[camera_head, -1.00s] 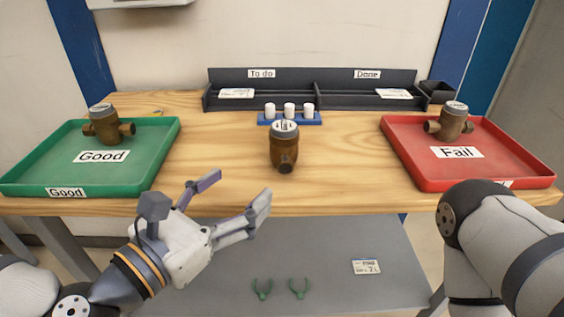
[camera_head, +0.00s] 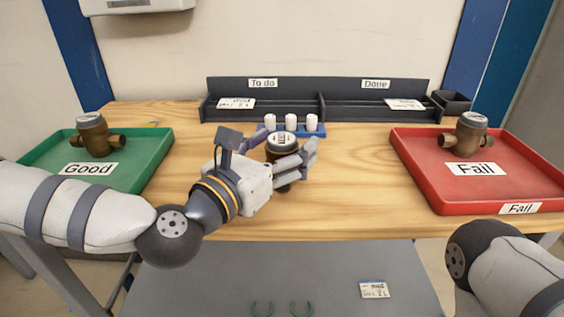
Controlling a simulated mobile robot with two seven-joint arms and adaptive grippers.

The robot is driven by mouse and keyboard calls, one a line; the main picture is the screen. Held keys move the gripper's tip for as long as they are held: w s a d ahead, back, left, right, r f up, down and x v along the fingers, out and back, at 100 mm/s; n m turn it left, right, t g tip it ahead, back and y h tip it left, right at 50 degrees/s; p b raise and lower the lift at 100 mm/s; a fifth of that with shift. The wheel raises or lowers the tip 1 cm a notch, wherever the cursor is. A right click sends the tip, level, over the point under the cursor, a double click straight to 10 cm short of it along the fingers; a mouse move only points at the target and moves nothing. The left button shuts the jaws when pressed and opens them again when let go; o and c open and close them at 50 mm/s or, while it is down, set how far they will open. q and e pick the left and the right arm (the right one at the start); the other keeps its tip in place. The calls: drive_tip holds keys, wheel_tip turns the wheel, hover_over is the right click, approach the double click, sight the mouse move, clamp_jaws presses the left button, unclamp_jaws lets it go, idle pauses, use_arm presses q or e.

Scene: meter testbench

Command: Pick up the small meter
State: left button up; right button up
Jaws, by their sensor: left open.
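A small brown meter with a grey-white top (camera_head: 281,139) stands upright in the middle of the wooden table. My left gripper (camera_head: 282,150) is open, with one finger on the far left side of this meter and the other across its near right side. The gripper hides much of the meter's lower body, and I cannot tell whether the fingers touch it. Another meter (camera_head: 94,136) stands on the green Good tray, and one (camera_head: 467,137) stands on the red Fail tray. My right gripper is out of view; only part of its arm shows at lower right.
The green tray (camera_head: 160,156) is at left, partly behind my left arm. The red tray (camera_head: 428,190) is at right. A blue holder with white cylinders (camera_head: 291,122) is just behind the middle meter. A dark To do/Done rack (camera_head: 318,86) lines the back. Bare wood lies right of the meter.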

use_arm(q)
clamp_jaws()
